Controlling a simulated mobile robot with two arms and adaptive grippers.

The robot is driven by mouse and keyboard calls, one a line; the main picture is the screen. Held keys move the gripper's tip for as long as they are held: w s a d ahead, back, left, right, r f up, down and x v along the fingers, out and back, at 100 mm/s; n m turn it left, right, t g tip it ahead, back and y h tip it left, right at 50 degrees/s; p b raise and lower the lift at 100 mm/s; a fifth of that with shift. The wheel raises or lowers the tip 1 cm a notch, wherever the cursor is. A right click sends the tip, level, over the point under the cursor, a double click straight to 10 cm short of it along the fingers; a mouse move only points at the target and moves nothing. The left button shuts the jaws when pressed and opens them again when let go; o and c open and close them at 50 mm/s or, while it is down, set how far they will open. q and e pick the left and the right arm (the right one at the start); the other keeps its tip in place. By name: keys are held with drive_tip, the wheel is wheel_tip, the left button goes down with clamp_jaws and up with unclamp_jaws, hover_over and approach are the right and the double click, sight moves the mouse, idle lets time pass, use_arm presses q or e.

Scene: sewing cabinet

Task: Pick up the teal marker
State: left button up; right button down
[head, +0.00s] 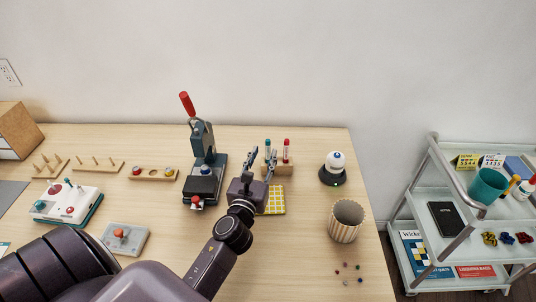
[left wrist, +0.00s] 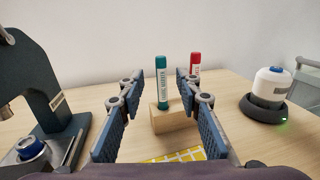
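The teal marker (left wrist: 161,82) stands upright in a small wooden block (left wrist: 175,119) on the table. In the head view the teal marker (head: 267,149) shows just beyond my left gripper, next to a red marker (head: 286,151). My left gripper (left wrist: 155,112) is open and empty; in the left wrist view the teal marker shows between its two fingers, farther out than the fingertips. In the head view my left gripper (head: 260,162) is over the table in front of the block. My right gripper is not in view.
A press with a red handle (head: 202,150) stands close left of the gripper. A yellow checked cloth (head: 273,200) lies below it. A white bottle on a dark base (head: 333,169) and a ribbed cup (head: 346,221) stand to the right. A cart (head: 430,208) is beyond the table's right edge.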

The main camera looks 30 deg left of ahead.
sight(267, 146)
use_arm(q)
drive_tip(key=x, duration=0.5)
drive_tip(key=shift+w+r+p, duration=0.1)
drive_tip(key=shift+r+p, duration=0.15)
drive_tip(key=shift+p, duration=0.1)
drive_tip(key=shift+d, duration=0.1)
drive_tip(key=shift+c, duration=0.4)
clamp_jaws()
